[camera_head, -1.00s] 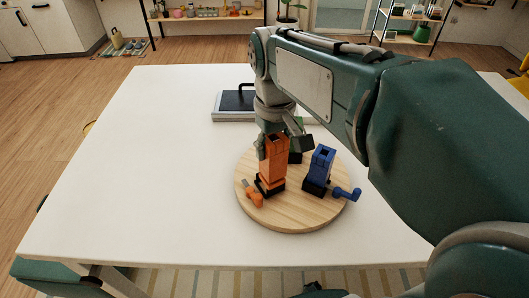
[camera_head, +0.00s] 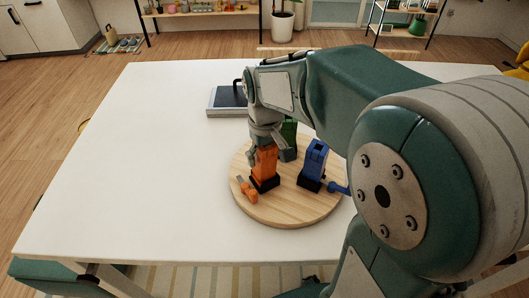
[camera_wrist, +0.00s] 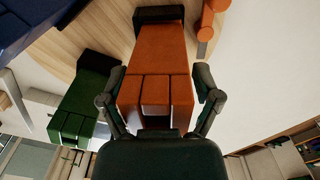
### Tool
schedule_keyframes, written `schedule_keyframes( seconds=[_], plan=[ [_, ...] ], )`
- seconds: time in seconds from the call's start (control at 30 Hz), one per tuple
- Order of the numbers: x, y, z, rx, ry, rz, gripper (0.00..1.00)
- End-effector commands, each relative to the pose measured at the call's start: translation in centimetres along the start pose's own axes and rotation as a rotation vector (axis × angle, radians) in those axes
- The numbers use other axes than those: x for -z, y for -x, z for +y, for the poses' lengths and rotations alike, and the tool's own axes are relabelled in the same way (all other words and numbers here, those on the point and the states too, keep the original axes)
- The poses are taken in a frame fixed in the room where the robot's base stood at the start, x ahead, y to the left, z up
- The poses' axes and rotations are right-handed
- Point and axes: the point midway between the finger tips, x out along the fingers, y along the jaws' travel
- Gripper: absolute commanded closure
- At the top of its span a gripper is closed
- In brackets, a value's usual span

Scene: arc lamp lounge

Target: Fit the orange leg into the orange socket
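An upright orange block (camera_head: 265,161), which I take for the orange leg, stands over a black foot (camera_head: 264,184) on a round wooden board (camera_head: 285,212). My gripper (camera_head: 258,148) is around its upper part in the head view. In the wrist view the fingers (camera_wrist: 158,88) lie along both sides of the orange block (camera_wrist: 158,55), close against it, and appear shut on it. The block's dark foot (camera_wrist: 158,14) shows at its far end. An orange socket is not clearly distinguishable from the block and its foot. A small orange piece with a grey tip (camera_head: 249,193) lies beside it.
A blue block (camera_head: 315,160) stands to the right, with a small blue piece (camera_head: 337,188) lying by it. A green block (camera_head: 289,137) stands behind. A dark flat item (camera_head: 228,97) lies farther back on the white table (camera_head: 130,170), whose left side is clear.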

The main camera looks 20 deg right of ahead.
Motion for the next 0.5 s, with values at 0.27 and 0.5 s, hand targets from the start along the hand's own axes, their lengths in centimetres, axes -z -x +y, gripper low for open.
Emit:
schedule_keyframes(
  seconds=[0.27,0.5],
  plan=[
    [0.1,0.2,0.0,0.0,0.0,0.004,0.03],
    [0.2,1.0,0.0,-0.001,0.0,0.008,0.03]
  ],
)
